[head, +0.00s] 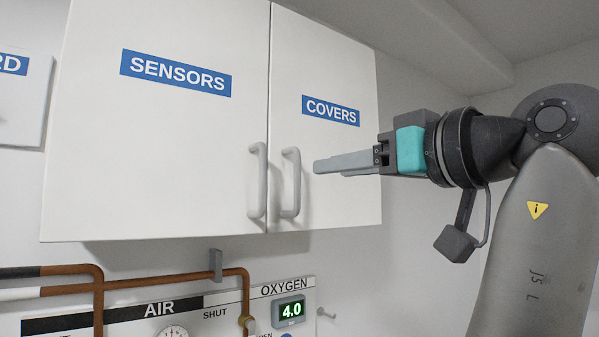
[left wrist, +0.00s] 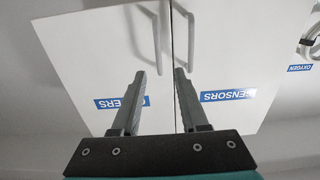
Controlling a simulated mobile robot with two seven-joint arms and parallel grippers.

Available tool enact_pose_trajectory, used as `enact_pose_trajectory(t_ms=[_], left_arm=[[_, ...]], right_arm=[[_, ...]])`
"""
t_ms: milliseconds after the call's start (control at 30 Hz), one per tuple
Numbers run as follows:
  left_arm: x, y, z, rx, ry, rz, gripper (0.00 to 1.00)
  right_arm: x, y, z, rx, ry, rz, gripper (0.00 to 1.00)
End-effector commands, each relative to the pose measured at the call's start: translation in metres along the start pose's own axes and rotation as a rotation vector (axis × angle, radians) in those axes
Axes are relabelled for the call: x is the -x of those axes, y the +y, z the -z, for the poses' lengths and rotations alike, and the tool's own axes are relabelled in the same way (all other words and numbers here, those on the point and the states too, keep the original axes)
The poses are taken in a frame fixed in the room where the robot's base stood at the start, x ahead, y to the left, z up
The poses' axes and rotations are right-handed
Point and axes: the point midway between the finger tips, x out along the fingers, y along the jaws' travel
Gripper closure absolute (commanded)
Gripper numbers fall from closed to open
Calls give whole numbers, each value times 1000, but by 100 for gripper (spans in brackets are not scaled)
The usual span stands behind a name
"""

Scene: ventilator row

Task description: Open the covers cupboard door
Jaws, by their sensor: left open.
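The covers cupboard door (head: 325,75) is white, with a blue COVERS label (head: 331,110), and is shut. Its grey vertical bar handle (head: 291,182) is at its left edge, close to the seam. My left gripper (head: 316,166) is in front of this door, just right of the handle, fingers pointing left. In the left wrist view the fingers (left wrist: 160,73) are spread with nothing between them. There the view is turned over, and the covers handle (left wrist: 150,35) shows ahead of the fingertips, apart from them. My right gripper is not in view.
The sensors door (head: 165,150) adjoins on the left, shut, with its own handle (head: 257,180) very near the covers handle. Below are copper pipes (head: 170,282) and an oxygen panel with a lit display (head: 289,311). Bare wall lies right of the cupboard.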

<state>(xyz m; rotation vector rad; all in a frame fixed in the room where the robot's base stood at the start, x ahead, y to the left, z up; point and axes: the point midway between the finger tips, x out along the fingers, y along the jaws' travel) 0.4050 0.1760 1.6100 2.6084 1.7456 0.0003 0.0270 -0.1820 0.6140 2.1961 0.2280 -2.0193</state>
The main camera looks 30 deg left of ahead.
Motion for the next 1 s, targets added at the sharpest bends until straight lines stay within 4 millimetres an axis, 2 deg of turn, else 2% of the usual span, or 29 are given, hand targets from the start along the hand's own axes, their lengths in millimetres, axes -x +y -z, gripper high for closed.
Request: enact_pose_trajectory(t_ms=[100, 300, 500, 700, 967, 1000], left_arm=[[-26, 0, 0, -2, -4, 0, 56], [-64, 0, 1, -2, -2, 0, 56], [-93, 0, 1, -2, 0, 0, 56], [-105, 1, 0, -2, 2, -1, 56], [-106, 1, 0, -2, 2, -1, 56], [-106, 1, 0, -2, 1, -1, 60]], right_arm=[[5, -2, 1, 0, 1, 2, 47], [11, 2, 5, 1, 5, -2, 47], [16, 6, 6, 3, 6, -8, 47], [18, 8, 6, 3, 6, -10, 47], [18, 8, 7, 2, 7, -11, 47], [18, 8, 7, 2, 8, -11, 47]])
